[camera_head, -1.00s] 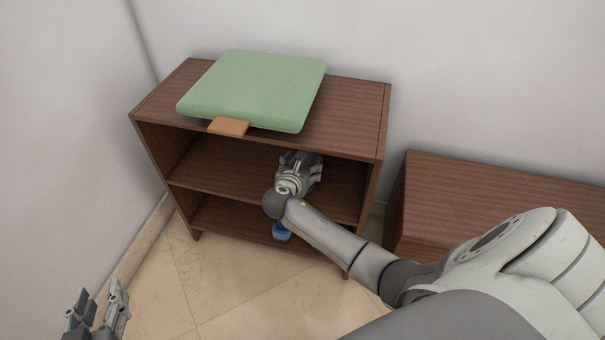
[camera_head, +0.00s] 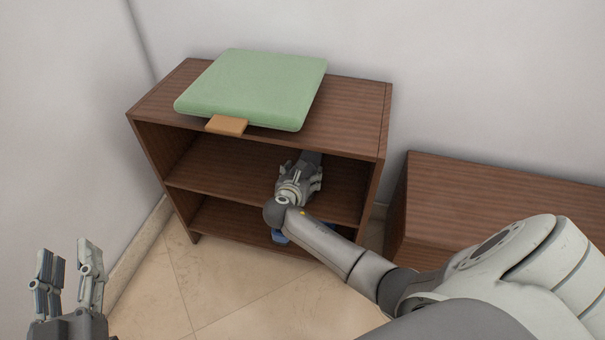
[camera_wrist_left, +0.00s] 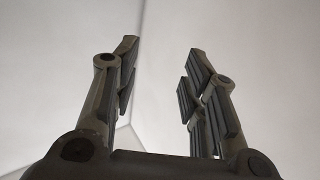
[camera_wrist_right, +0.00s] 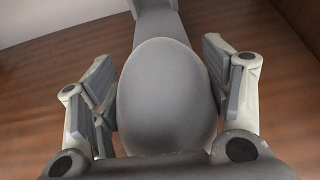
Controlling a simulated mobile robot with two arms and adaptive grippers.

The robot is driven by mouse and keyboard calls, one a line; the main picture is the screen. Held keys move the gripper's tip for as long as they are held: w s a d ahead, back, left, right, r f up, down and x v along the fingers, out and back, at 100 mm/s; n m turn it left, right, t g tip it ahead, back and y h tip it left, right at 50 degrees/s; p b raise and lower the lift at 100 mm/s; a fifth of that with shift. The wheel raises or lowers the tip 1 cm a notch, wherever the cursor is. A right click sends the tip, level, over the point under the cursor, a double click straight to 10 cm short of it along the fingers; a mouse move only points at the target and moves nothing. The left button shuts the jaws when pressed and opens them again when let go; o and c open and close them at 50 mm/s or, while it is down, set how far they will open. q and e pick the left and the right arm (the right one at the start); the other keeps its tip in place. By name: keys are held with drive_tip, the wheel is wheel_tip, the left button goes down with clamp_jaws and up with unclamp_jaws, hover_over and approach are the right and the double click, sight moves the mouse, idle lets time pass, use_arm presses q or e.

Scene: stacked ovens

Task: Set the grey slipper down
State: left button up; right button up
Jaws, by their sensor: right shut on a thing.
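The grey slipper (camera_wrist_right: 168,95) fills the middle of the right wrist view, with its rounded end towards me and a narrower grey part beyond. My right gripper (camera_wrist_right: 165,85) is shut on it, one finger on each side. In the head view my right gripper (camera_head: 303,168) reaches into the upper compartment of the brown shelf unit (camera_head: 345,122), over the middle board (camera_head: 225,178). The slipper is mostly hidden there behind the gripper. I cannot tell whether it touches the board. My left gripper (camera_head: 68,255) is open and empty at the lower left, away from the shelf.
A green cushion-like slab (camera_head: 255,88) and a small orange-brown block (camera_head: 227,125) lie on top of the unit. A blue object (camera_head: 280,237) is partly hidden in the lower compartment. A low brown unit (camera_head: 490,195) stands at right. The middle board's left part is clear.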

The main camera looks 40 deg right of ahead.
drive_tip(key=o, duration=1.3)
drive_tip(key=shift+f, duration=0.1)
drive_tip(key=shift+c, duration=0.2)
